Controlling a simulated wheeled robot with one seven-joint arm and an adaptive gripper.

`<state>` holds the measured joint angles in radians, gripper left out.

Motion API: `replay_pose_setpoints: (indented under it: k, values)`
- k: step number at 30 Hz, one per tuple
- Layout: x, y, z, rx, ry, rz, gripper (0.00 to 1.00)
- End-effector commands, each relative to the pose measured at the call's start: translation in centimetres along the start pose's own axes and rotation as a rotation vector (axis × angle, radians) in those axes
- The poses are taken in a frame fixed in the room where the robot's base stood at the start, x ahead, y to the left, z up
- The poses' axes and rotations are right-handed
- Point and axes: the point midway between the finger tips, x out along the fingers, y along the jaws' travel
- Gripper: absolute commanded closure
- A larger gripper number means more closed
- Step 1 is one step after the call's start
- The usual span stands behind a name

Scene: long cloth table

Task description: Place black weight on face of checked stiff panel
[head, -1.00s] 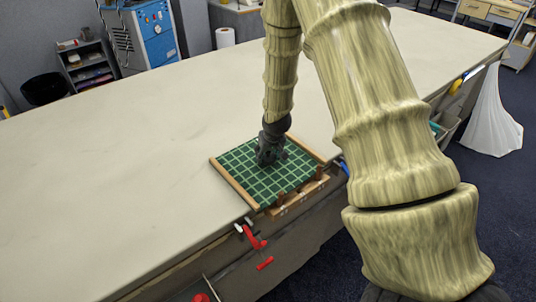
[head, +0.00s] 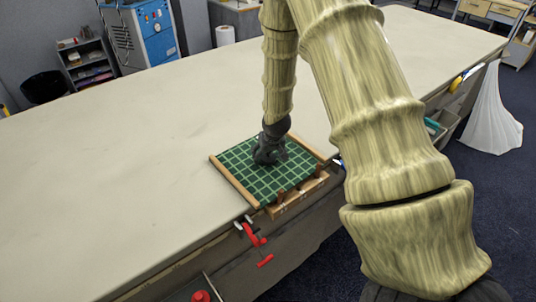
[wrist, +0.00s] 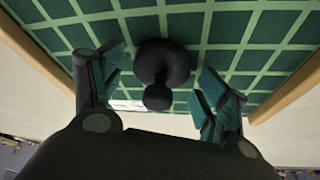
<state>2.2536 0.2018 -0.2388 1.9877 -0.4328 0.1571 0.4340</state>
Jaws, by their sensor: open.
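The checked stiff panel (head: 240,165) is dark green with light green lines and lies near the table's front edge with wooden rails along its sides. It also fills the top of the wrist view (wrist: 225,25). The black weight (wrist: 163,65), a round body with a knob, is on the panel's face in the wrist view. My gripper (wrist: 160,88) is open, with a finger on each side of the weight and a gap visible on both sides. In the head view my gripper (head: 268,156) is low over the panel and hides the weight.
Wooden pegs (head: 300,188) stand at the panel's front edge. The long table (head: 130,175) is bare to the left and behind.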

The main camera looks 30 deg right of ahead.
Motion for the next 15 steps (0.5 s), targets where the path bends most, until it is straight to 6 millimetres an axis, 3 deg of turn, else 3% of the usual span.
replay_pose_setpoints:
  k: [8, 15]
  values:
    - [-1.3, 0.0, -0.1, 0.0, 0.001, 0.0, 0.25]
    - [-3.9, 0.0, -0.1, 0.002, 0.002, 0.0, 0.25]
